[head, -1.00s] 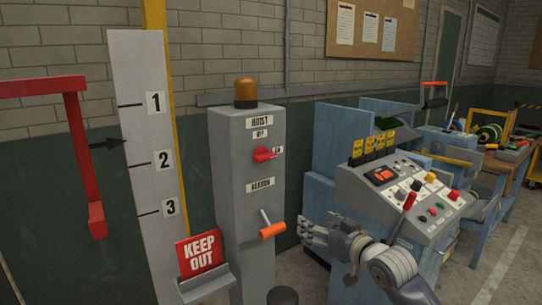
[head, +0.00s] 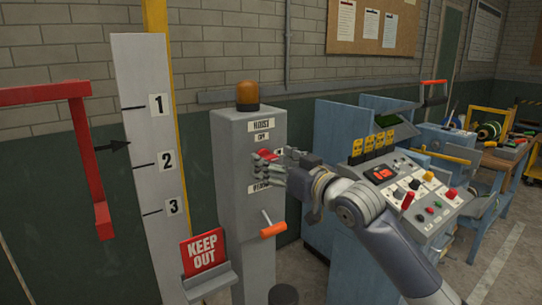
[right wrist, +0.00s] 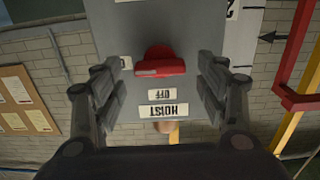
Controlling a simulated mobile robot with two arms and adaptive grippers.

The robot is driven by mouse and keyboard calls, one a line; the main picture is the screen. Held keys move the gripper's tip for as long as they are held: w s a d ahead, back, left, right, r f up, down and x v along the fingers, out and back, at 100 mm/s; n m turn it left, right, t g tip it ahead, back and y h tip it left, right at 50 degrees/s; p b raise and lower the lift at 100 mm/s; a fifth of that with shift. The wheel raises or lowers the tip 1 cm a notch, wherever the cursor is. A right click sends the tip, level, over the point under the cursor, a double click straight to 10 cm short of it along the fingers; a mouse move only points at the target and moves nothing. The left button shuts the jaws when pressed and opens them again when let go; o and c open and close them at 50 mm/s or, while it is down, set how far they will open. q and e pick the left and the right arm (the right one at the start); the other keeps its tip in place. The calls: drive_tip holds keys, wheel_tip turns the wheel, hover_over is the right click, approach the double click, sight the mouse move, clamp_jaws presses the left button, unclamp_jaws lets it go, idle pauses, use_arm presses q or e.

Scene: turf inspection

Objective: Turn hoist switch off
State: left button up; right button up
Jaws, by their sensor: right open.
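The red hoist switch (head: 268,154) is on the front of the grey hoist post (head: 238,215), below the HOIST (head: 261,125) and OFF (head: 262,137) labels. In the head view my right gripper (head: 262,168) is in front of it and partly covers it and the ON label. In the right wrist view, which is upside down, the switch (right wrist: 160,62) lies between the two open fingers of my right gripper (right wrist: 158,85), with a gap on each side. Its bar lies across that picture. My left gripper is not in view.
An orange-handled crank (head: 272,229) sticks out of the post below the switch. An amber lamp (head: 247,95) tops the post. A KEEP OUT sign (head: 202,250) and numbered board (head: 150,150) stand left. A control console (head: 415,195) stands right, close to my right arm.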

drive_tip(key=shift+w+a, duration=0.45)
drive_tip(key=shift+w, duration=0.1)
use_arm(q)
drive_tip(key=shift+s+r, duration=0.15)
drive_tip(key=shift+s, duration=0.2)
use_arm(e)
drive_tip(key=shift+w+a, duration=0.1)
drive_tip(key=c, duration=1)
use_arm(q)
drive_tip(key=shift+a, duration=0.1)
use_arm(e)
drive_tip(key=shift+c, duration=0.2)
